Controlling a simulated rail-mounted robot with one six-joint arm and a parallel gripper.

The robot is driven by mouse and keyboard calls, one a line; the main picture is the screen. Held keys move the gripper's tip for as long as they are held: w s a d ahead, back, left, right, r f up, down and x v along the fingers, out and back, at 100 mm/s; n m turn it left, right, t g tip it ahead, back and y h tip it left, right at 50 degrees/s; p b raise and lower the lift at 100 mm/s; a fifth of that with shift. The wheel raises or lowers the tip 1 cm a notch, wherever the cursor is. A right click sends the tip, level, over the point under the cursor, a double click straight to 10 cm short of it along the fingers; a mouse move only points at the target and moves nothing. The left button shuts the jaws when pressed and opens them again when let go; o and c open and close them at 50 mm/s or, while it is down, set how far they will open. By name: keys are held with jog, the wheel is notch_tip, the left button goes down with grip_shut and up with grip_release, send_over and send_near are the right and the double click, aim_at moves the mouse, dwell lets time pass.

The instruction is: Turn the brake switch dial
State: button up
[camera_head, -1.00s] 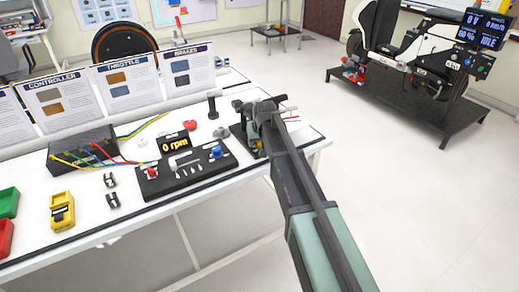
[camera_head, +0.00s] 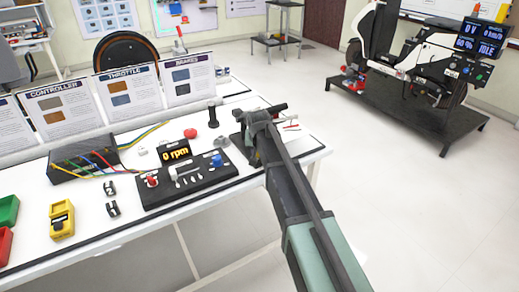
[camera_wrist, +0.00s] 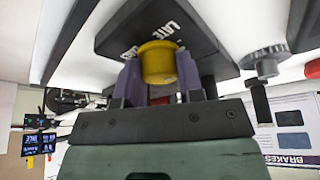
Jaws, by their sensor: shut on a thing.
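A round yellow dial (camera_wrist: 158,62) stands up from a black box (camera_wrist: 120,28) with partly hidden white lettering in the wrist view. I take it to be the brake switch dial. My gripper (camera_wrist: 158,75) is shut on the yellow dial, with a grey finger on each side of it. In the head view my gripper (camera_head: 252,122) is at the right end of the white table, and my arm hides the dial there. The dial's turned angle cannot be told.
On the white table (camera_head: 75,232), a black control panel (camera_head: 188,188) with a "0 rpm" display (camera_head: 175,152) lies left of my arm. A black post (camera_head: 212,116) and a red button (camera_head: 190,133) are behind it. Poster boards line the back. A motorbike rig (camera_head: 405,80) stands beyond clear floor.

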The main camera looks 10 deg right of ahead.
jog(key=o, duration=0.9)
jog(key=p+v, duration=1)
jog(key=shift+s+r, duration=0.25)
jog(key=shift+r, duration=0.05)
jog(key=s+n+g+p, duration=0.1)
jog(key=s, duration=0.8)
jog(key=s+r+g+p, duration=0.1)
jog(key=s, duration=0.8)
jog(key=s+d+r+n+g+y+p, duration=0.1)
jog(key=s+g, duration=0.1)
jog(key=s, duration=0.8)
jog(key=shift+s+d+r+n+p, duration=0.1)
jog(key=shift+r+n+p, duration=0.1)
jog(key=shift+n+p, duration=0.1)
